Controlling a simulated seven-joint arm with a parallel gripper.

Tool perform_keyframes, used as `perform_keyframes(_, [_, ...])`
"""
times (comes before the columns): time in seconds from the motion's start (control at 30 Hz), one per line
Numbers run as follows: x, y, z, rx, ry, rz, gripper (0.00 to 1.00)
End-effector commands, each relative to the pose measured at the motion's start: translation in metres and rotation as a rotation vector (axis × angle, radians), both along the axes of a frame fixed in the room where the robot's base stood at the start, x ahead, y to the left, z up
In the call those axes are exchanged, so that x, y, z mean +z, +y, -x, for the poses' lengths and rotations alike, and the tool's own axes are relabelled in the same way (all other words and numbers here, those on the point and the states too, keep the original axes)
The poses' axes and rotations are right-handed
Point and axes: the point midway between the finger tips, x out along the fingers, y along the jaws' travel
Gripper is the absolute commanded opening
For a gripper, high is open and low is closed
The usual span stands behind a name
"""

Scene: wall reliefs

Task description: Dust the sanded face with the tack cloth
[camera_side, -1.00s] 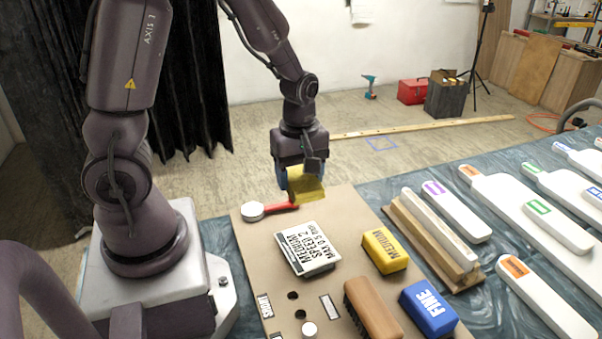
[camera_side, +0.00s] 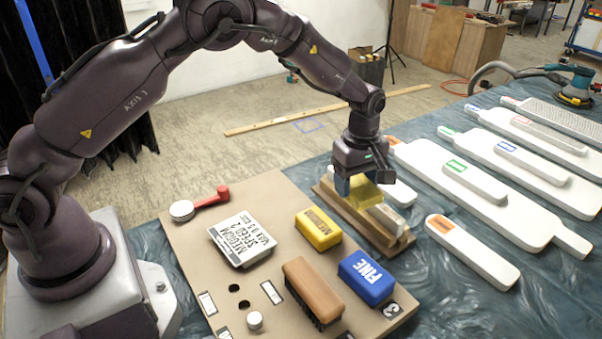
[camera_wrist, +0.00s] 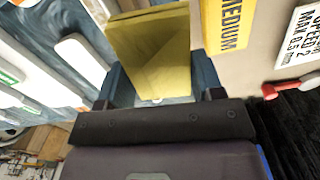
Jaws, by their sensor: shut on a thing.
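My gripper (camera_side: 362,181) is shut on a folded yellow tack cloth (camera_side: 366,194), which hangs below the fingers. In the wrist view the cloth (camera_wrist: 150,50) sits between the two blue fingers. In the side view the gripper is over the far part of a wooden cradle (camera_side: 362,228) that holds a narrow white piece (camera_side: 389,220). The cloth and fingers hide the far part of that piece. I cannot tell whether the cloth touches it or which face is sanded.
A tan board (camera_side: 190,247) carries a yellow MEDIUM block (camera_side: 318,229), a blue FINE block (camera_side: 367,279), a brown brush (camera_side: 313,292), a white labelled pad (camera_side: 243,240) and a red-handled tool (camera_side: 212,198). White tagged reliefs (camera_side: 472,251) lie on the right.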

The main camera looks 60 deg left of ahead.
Motion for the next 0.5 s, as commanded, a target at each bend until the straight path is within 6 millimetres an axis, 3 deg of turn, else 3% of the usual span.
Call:
perform_keyframes(0.03, [-0.001,-0.015,-0.012,-0.001,-0.002,-0.002,0.42])
perform_keyframes(0.2, [0.009,-0.052,-0.040,0.034,-0.003,-0.002,0.42])
perform_keyframes(0.4, [0.033,-0.069,-0.056,0.097,-0.004,0.000,0.42])
perform_keyframes(0.5, [0.038,-0.071,-0.053,0.138,-0.001,0.000,0.42])
